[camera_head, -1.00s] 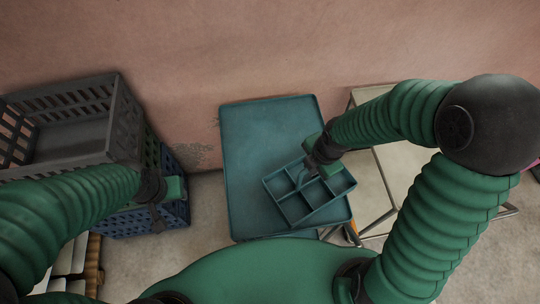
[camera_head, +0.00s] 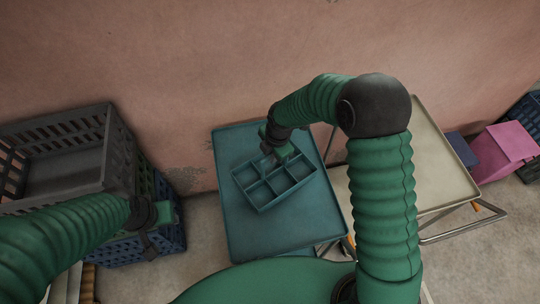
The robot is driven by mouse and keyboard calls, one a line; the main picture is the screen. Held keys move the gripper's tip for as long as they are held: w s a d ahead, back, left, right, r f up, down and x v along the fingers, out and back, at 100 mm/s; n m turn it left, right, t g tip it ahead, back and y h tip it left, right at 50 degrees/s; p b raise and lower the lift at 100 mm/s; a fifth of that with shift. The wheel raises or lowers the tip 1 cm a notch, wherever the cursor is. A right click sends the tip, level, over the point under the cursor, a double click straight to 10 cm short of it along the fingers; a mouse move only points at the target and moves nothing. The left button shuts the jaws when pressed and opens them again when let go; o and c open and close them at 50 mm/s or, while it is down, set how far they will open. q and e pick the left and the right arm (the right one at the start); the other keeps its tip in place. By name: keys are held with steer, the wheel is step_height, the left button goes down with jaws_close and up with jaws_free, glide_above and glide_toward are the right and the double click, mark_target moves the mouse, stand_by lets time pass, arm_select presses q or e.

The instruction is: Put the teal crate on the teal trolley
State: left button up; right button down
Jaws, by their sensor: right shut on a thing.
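The teal crate (camera_head: 289,190) is a shallow box split into several compartments. It is over the teal trolley (camera_head: 285,233), a flat teal top with a low rim, and appears slightly turned against it. I cannot tell whether the crate touches the trolley top. My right gripper (camera_head: 275,156) is shut on the crate at its far side, and its fingertips are partly hidden by the gripper body. My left gripper (camera_head: 149,237) hangs at the left beside the stacked crates; its fingers are too small and dark to read.
A pink wall closes off the back.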

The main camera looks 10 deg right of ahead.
steer(key=f, duration=0.2)
steer(key=w+f+p, duration=0.1)
steer(key=shift+f, duration=0.35)
steer(key=c, duration=1.6)
jaws_free()
steer(key=shift+d, duration=0.1)
steer(key=shift+o, duration=1)
steer(key=shift+a, duration=0.3)
